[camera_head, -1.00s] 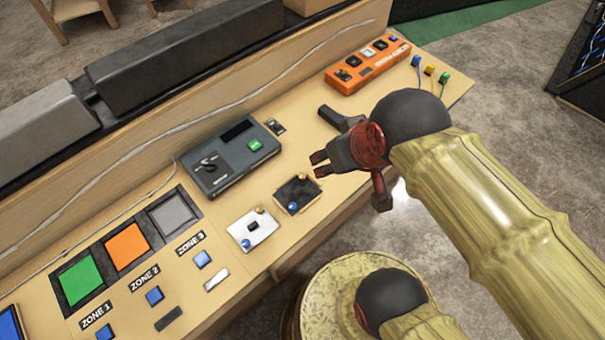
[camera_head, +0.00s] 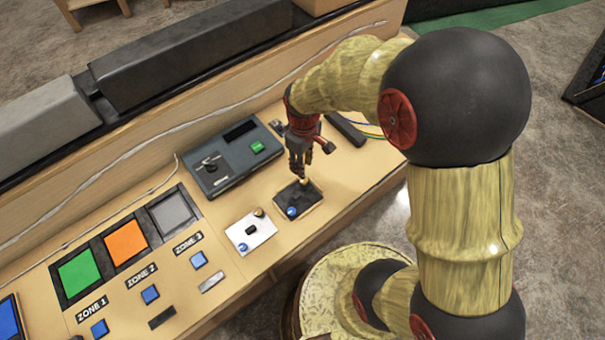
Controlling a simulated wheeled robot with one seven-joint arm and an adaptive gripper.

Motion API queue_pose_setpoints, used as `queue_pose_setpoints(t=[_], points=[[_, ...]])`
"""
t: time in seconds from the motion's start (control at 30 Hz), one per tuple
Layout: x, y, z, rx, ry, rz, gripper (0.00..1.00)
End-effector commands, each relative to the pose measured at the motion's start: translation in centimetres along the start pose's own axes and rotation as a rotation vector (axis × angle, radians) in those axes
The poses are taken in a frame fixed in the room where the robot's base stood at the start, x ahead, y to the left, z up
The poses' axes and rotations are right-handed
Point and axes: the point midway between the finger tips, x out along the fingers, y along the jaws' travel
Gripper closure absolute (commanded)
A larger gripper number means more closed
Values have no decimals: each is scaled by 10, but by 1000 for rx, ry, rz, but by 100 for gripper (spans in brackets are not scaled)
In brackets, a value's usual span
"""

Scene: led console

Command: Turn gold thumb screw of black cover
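The black cover (camera_head: 313,197) lies on the wooden console, with a blue thumb screw (camera_head: 291,212) at its near left corner. Its gold thumb screw (camera_head: 304,182) shows as a small gold spot at the far edge. My gripper (camera_head: 299,174) points down right over this gold screw, with its fingertips at or just above it. Contact cannot be told. The fingers look close together, but I cannot tell whether they are shut on the screw.
A white plate (camera_head: 262,237) with its own gold and blue screws lies left of the black cover. A grey box (camera_head: 220,168) with a green button stands behind. Zone buttons and coloured panels fill the left.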

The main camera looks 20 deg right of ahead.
Motion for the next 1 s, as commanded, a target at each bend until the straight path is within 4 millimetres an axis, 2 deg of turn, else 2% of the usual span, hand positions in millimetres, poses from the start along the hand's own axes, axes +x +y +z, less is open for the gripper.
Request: queue_pose_setpoints(t=[0.17,0.4,0.6,1.0], points=[[14,0,1,-20,-2,-1,73],[52,0,1,-18,-2,-1,73],[73,0,1,-18,-1,0,73],[78,0,0,-17,0,0,74]])
